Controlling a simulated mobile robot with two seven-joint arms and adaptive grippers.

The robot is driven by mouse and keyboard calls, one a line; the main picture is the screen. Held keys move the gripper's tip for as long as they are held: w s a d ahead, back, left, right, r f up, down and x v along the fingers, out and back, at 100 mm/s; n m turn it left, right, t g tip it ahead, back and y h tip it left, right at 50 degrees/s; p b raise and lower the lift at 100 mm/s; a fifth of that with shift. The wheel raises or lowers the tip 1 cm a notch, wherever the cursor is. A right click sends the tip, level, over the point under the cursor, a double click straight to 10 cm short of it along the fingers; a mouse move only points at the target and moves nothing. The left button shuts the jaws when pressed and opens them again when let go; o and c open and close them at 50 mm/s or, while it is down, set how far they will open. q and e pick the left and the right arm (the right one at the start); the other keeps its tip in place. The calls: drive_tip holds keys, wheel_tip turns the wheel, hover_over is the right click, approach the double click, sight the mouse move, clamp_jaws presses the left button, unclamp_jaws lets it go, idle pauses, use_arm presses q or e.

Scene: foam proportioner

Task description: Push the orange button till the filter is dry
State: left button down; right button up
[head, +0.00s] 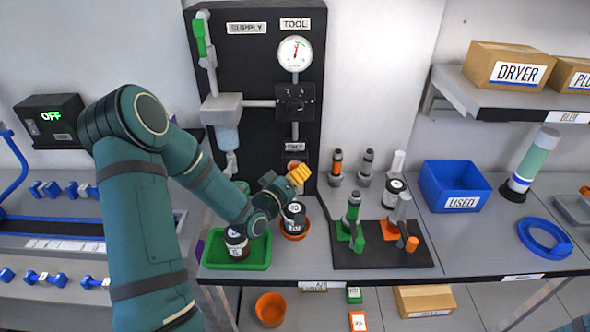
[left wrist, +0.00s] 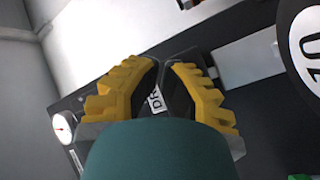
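My left gripper (head: 298,176) is in front of the lower part of the black supply board (head: 262,70). My right gripper is not in view.
A round gauge (head: 295,53) sits high on the board. Below my left gripper stand dark containers (head: 293,216), one in a green tray (head: 260,264). A black plate with valves (head: 380,258) and a blue USED bin (head: 453,187) stand to the right.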

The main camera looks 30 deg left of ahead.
use_arm(q)
drive_tip(key=shift+s+d, duration=0.35)
drive_tip(key=shift+s, duration=0.25)
drive_tip(key=shift+s+d+b, duration=0.3)
drive_tip(key=shift+s+d, duration=0.15)
drive_tip(key=shift+s, duration=0.25)
drive_tip(key=shift+s+d+b, duration=0.25)
drive_tip(key=shift+s+d, duration=0.15)
drive_tip(key=shift+s, duration=0.35)
drive_tip(key=shift+s+d+b, duration=0.3)
drive_tip(key=shift+s+d, duration=0.15)
drive_tip(key=shift+s, duration=0.25)
